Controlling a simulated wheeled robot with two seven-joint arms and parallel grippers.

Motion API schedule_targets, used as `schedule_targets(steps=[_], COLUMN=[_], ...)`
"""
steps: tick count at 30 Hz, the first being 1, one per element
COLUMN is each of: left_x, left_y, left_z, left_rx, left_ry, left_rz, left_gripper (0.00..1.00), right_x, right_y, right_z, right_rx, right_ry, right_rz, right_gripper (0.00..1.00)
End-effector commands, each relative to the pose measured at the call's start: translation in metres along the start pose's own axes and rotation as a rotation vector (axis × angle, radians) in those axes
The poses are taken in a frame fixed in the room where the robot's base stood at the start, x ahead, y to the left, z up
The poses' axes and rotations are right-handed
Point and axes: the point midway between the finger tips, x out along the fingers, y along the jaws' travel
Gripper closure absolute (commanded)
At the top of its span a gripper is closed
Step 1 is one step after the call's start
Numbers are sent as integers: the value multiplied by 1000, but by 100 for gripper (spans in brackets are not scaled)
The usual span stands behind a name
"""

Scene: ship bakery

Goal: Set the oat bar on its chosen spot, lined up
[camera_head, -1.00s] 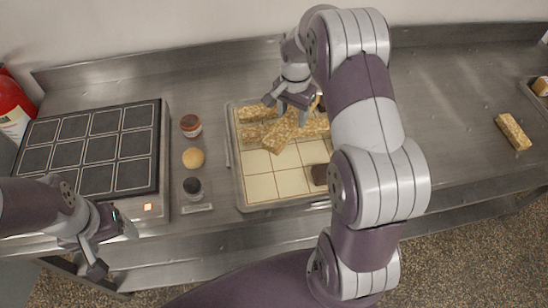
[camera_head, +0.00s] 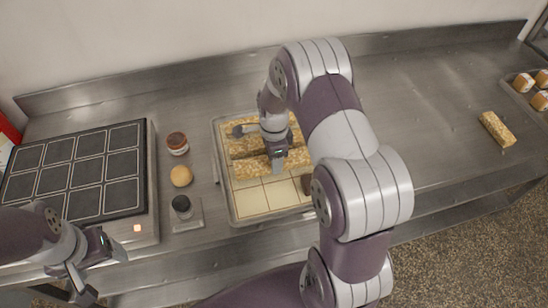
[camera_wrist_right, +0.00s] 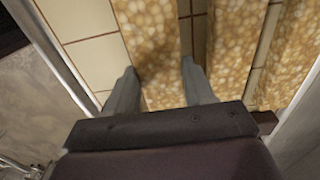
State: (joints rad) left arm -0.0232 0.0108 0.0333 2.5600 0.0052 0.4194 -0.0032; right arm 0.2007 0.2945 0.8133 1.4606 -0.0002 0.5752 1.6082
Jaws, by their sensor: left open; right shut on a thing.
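My right gripper (camera_head: 279,160) is shut on an oat bar (camera_head: 250,168) over the tray with a cream grid (camera_head: 251,203). The held bar is the nearest of several oat bars there and runs roughly parallel to the others. In the right wrist view the held oat bar (camera_wrist_right: 155,45) is between the two fingers, with a narrow gap to the neighbouring bar (camera_wrist_right: 235,45). I cannot tell whether it touches the tray floor. My right arm hides the tray's right part. My left gripper (camera_head: 98,275) is open and empty at lower left.
Empty grid cells lie in the tray's near part, with a dark piece (camera_head: 307,183) at right. Another oat bar (camera_head: 497,128) lies far right.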

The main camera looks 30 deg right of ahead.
Motion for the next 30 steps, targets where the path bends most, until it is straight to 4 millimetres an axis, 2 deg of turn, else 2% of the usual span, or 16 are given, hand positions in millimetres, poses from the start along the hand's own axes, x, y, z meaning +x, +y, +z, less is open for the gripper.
schedule_targets(steps=[4, 14, 15, 16, 17, 25, 28, 30], left_x=[-4, 0, -1, -1, -1, -3, -1, 2], left_y=[0, 0, 0, 0, 0, 0, 0, 0], left_z=[0, 0, 0, 0, 0, 0, 0, 0], left_rx=[0, 0, 0, 0, 0, 0, 0, 0], left_ry=[0, 0, 0, 0, 0, 0, 0, 0], left_rz=[0, 0, 0, 0, 0, 0, 0, 0], left_gripper=[22, 22, 22, 22, 22, 22, 22, 22], right_x=[15, 20, 19, 19, 19, 17, 7, -8], right_y=[-1, -1, -1, -1, -1, -1, -2, -2], right_z=[0, 0, 0, 0, 0, 0, 0, 0], right_rx=[-1, -1, -1, -1, -1, -2, -2, -2], right_ry=[0, 0, 0, 0, 0, 0, 0, 0], right_rz=[-2, -2, -2, -2, -2, -2, -6, -7], right_gripper=[85, 85, 34, 25, 22, 22, 22, 22])
